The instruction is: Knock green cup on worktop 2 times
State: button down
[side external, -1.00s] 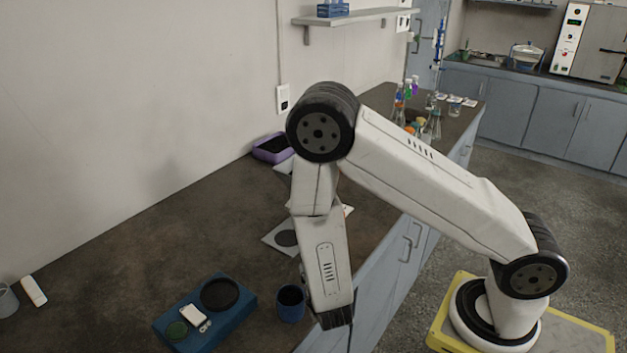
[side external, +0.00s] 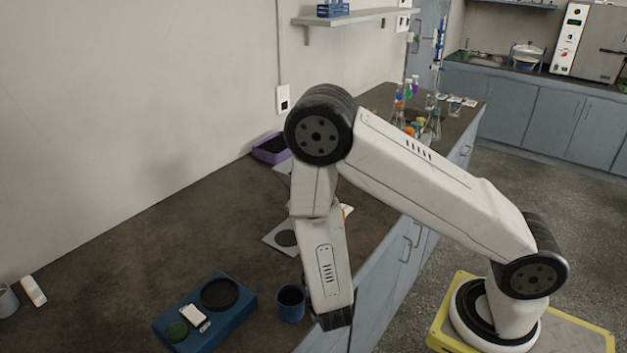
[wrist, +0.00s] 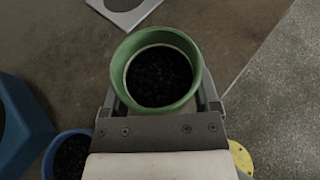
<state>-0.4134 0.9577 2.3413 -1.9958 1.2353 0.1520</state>
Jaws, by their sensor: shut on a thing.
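In the wrist view a green cup (wrist: 191,96) holds dark granules and sits between the fingers of my gripper (wrist: 160,106). My gripper is shut on it. The cup is seen from above, and its base is hidden, so I cannot tell whether it touches the worktop. In the side view the lower end of my arm hangs at the worktop's front edge, and the green cup is hidden there. The brown worktop (side external: 130,255) runs along the wall and also shows in the wrist view (wrist: 75,50).
A blue cup (side external: 291,304) with dark contents stands just left of my gripper; it also shows in the wrist view (wrist: 68,155). A blue shaker base (side external: 228,315) is farther left. A pale plate (side external: 270,240) lies behind. The worktop edge drops to the floor on the right.

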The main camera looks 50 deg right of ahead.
jog(key=shift+r, duration=0.8)
jog(key=shift+f, duration=0.1)
jog(key=shift+f, duration=2.4)
jog(key=shift+r, duration=0.1)
jog(key=shift+w+r, duration=0.1)
jog(key=shift+r, duration=1.9)
